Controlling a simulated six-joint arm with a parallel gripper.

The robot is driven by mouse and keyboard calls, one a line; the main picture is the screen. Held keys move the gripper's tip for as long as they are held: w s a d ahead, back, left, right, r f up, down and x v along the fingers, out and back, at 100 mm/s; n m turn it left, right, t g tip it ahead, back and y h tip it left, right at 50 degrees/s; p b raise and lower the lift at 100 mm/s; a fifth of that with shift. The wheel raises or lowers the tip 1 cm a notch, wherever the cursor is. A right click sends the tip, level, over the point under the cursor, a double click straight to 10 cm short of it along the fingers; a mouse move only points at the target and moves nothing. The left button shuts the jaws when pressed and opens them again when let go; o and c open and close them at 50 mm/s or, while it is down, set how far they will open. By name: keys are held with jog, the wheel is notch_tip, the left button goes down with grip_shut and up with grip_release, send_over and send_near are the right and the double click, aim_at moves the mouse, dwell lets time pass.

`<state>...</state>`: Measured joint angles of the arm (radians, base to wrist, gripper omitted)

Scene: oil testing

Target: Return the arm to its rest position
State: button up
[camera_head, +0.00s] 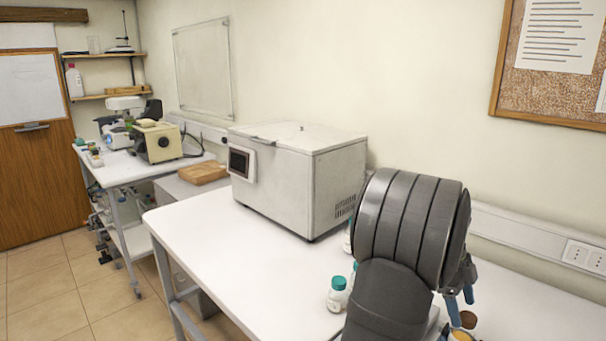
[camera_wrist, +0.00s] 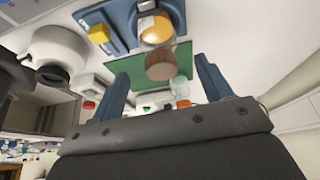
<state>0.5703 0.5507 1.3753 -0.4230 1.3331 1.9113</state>
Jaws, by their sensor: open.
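My gripper (camera_head: 460,298) is at the lower right in the head view, at the end of my dark grey arm, with its blue fingers pointing down. In the wrist view my gripper (camera_wrist: 161,68) has its two blue fingers spread wide apart, with nothing held between them. A brown round-topped piece (camera_wrist: 160,66) shows beyond the gap, over a green patch (camera_wrist: 184,56). I cannot tell its distance from the fingers. Much of the bench around the gripper is hidden by my arm in the head view.
A large white box machine (camera_head: 300,170) stands on the white bench (camera_head: 220,235). A teal-capped bottle (camera_head: 337,296) stands beside my arm. A blue device (camera_wrist: 105,20) with a yellow block (camera_wrist: 98,34) and an amber round part (camera_wrist: 156,28) is near the gripper. The bench's front left is clear.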

aim_at(474, 319)
jog(key=x, duration=0.7)
jog(key=shift+f, duration=0.15)
notch_tip(474, 319, up, 5)
jog(key=shift+s+d+f, duration=0.1)
jog(key=shift+d+f, duration=0.05)
jog(key=shift+f, duration=0.05)
jog(key=s+d+r, duration=0.3)
jog(key=s+r, duration=0.4)
jog(key=s, duration=0.4)
jog(key=s+d+r+n+t, duration=0.1)
jog(key=s+d+n, duration=0.2)
jog(key=s, duration=0.8)
jog(key=s+d+r+n+t+h, duration=0.1)
jog(key=s+d+r+n, duration=0.1)
jog(key=s+d, duration=0.5)
jog(key=s+d+r+n+t, duration=0.1)
jog(key=s+d+n, duration=0.3)
jog(key=s, duration=1)
jog(key=shift+s+d, duration=0.3)
jog(key=shift+d, duration=0.6)
jog(key=shift+r, duration=0.15)
